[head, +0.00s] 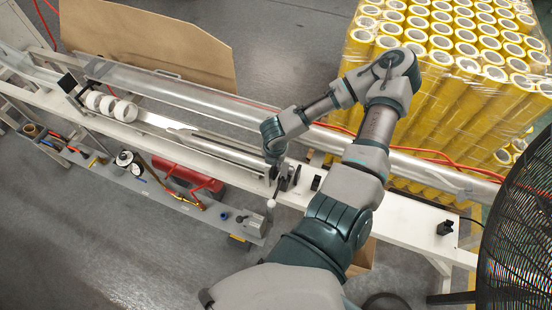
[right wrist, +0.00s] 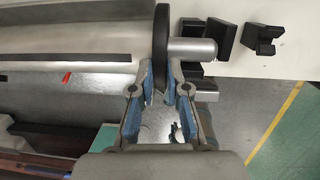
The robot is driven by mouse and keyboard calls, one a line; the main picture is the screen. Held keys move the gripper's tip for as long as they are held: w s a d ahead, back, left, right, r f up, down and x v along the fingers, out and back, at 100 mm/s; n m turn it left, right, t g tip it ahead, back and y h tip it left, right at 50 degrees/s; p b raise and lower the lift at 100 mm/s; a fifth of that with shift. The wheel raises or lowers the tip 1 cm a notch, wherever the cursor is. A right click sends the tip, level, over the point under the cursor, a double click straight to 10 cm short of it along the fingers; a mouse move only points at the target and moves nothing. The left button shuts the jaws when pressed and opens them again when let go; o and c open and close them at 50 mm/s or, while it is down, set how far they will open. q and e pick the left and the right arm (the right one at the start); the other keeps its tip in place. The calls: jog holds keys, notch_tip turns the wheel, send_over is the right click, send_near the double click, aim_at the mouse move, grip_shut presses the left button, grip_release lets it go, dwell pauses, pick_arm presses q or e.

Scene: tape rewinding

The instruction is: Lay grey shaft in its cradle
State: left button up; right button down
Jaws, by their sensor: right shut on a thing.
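The grey shaft (head: 226,152) is a long silver roller lying along the white bench; its near end shows in the right wrist view (right wrist: 75,35). It has a black flange (right wrist: 161,55) and a thin end stub (right wrist: 196,50). My right gripper (head: 272,160) is at this end, its blue-lined fingers (right wrist: 160,90) on either side of the flange and shut on it. A black cradle block (right wrist: 191,28) is under or beside the stub; I cannot tell whether the stub rests in it. My left gripper is not in view.
More black blocks stand on the bench (right wrist: 262,39) beyond the stub. White rolls (head: 110,106) sit at the far left end. A lower shelf (head: 165,188) holds tools. Yellow tape rolls (head: 450,75) and a black fan (head: 520,230) are at the right.

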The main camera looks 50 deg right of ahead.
jog(key=shift+s+f, duration=0.1)
jog(key=shift+f, duration=0.05)
jog(key=c, duration=1.2)
grip_release()
jog(key=shift+o, duration=0.6)
jog(key=shift+w+f, duration=0.1)
jog(key=shift+w, duration=0.2)
jog(key=shift+s, duration=0.15)
